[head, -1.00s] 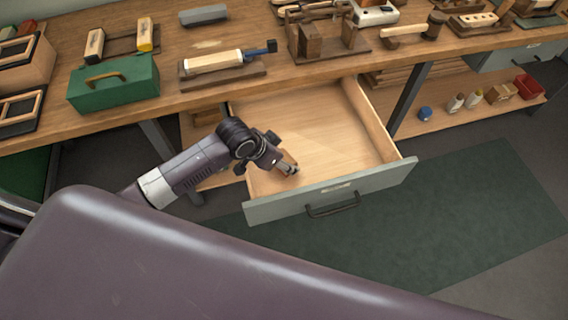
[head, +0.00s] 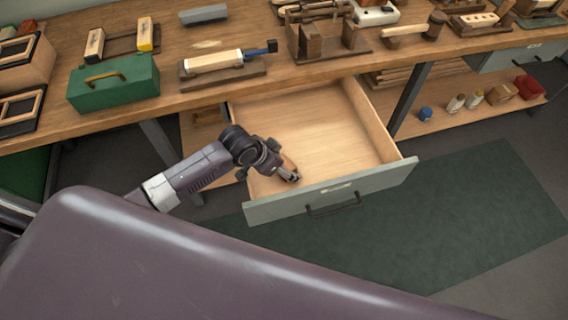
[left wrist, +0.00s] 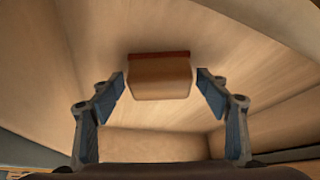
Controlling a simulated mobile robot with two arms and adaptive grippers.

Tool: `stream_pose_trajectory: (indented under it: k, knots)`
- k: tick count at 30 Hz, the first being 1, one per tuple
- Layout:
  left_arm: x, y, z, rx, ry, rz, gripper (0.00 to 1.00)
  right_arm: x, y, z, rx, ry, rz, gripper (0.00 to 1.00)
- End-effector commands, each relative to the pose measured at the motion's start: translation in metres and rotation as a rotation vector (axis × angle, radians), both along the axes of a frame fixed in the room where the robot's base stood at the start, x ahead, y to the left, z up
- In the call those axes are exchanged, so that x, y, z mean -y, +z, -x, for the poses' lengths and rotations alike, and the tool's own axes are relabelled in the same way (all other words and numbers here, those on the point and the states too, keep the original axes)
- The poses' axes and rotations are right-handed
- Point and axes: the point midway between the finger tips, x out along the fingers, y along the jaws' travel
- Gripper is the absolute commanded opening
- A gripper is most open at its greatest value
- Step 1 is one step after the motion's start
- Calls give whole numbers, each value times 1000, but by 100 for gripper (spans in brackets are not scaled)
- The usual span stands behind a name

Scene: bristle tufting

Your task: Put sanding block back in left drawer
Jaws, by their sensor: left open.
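The sanding block (left wrist: 158,78), a tan wooden block with a red-brown edge, lies in the open left drawer (head: 335,190). In the left wrist view it sits between the spread fingers of my left gripper (left wrist: 161,84), with a gap on each side. In the head view my left gripper (head: 291,177) is low inside the drawer, near its front left corner. There the block (head: 289,162) shows only as a small brown piece, partly hidden by the gripper. The left gripper is open. My right gripper is not in view.
The workbench (head: 190,98) above carries a green toolbox (head: 113,83), a wooden mallet (head: 415,31) and other tools. A lower shelf (head: 440,123) holds small bottles and boxes. The drawer's middle and right are empty. A green mat (head: 455,220) lies on the floor.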

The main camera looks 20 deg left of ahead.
Motion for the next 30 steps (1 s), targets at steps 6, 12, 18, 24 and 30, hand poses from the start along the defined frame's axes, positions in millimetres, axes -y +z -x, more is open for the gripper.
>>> stream_pose_trajectory:
  k: [6, 12, 18, 24, 30]
  knots:
    - [-4, 13, 4, 2, 0, -1, 69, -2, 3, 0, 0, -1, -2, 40]
    - [-15, 47, 20, 4, -1, -2, 69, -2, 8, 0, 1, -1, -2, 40]
    - [-25, 82, 37, 2, -1, -1, 69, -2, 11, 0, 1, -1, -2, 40]
    - [-32, 103, 47, 0, 1, -1, 69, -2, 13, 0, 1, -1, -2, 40]
    - [-33, 107, 50, -1, 0, 1, 69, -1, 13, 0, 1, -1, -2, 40]
